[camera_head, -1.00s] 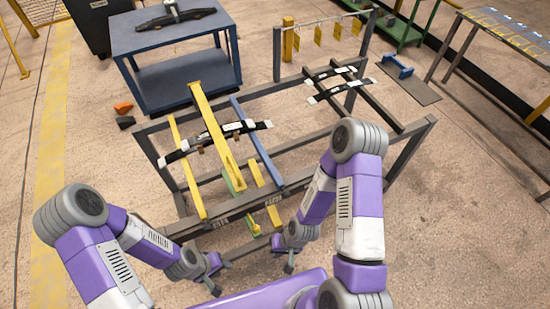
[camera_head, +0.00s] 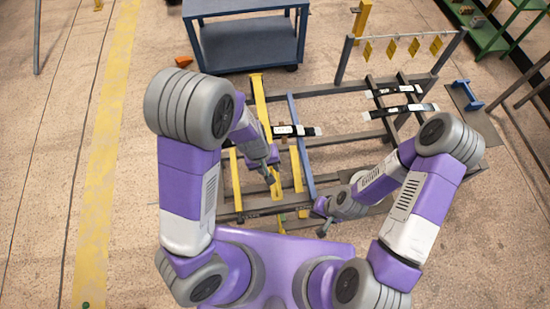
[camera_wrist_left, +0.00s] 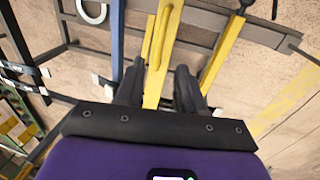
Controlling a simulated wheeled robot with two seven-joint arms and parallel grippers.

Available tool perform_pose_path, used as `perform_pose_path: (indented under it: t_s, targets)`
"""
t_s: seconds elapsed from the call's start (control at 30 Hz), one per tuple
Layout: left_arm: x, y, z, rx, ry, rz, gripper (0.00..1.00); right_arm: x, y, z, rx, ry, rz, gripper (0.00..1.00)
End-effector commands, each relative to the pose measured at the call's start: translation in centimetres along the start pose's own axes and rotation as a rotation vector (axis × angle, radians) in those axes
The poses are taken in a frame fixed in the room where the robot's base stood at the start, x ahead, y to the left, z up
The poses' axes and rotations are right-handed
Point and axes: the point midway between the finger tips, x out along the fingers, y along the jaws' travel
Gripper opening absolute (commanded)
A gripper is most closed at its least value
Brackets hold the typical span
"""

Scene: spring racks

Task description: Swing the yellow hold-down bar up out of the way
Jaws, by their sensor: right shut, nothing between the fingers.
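The yellow hold-down bar (camera_head: 261,100) lies lengthwise over the rack, crossing a black leaf spring (camera_head: 296,131) with white labels. Its near end carries a yellow handle (camera_head: 275,188). My left gripper (camera_head: 270,172) is over this near end, its arm covering part of the bar. In the left wrist view the bar (camera_wrist_left: 171,18) and handle (camera_wrist_left: 158,42) run between the two spread fingers (camera_wrist_left: 158,88). I cannot tell whether the fingers touch them. My right gripper (camera_head: 323,225) is shut and empty, low at the rack's front, right of the bar.
A blue bar (camera_head: 302,150) runs right of the yellow bar. More dark springs (camera_head: 396,89) lie at the rack's right. A blue cart (camera_head: 248,47) stands behind. A frame with yellow tags (camera_head: 391,45) rises at the back right. Floor at left is open.

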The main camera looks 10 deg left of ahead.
Motion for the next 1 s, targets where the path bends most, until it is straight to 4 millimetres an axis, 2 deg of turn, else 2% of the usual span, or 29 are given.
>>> perform_pose_path:
  t_s: [0.43, 0.6, 0.87, 1.0]
  targets:
    - [6.3, 0.0, 0.0, -0.002, -0.002, 0.0, 0.38, 2.1, 0.8, 0.0, 0.001, -0.002, 0.001, 0.0]
    - [7.3, 0.1, 0.0, 0.0, -0.001, 0.001, 0.38, 2.3, 0.9, 0.0, 0.001, -0.001, 0.0, 0.0]
    - [7.3, 0.1, 0.0, 0.001, 0.0, 0.001, 0.38, 2.2, 0.8, -0.1, 0.001, -0.001, 0.0, 0.0]
    - [7.3, 0.1, 0.0, 0.001, 0.0, 0.001, 0.17, 2.2, 0.8, -0.1, 0.0, -0.001, 0.0, 0.0]
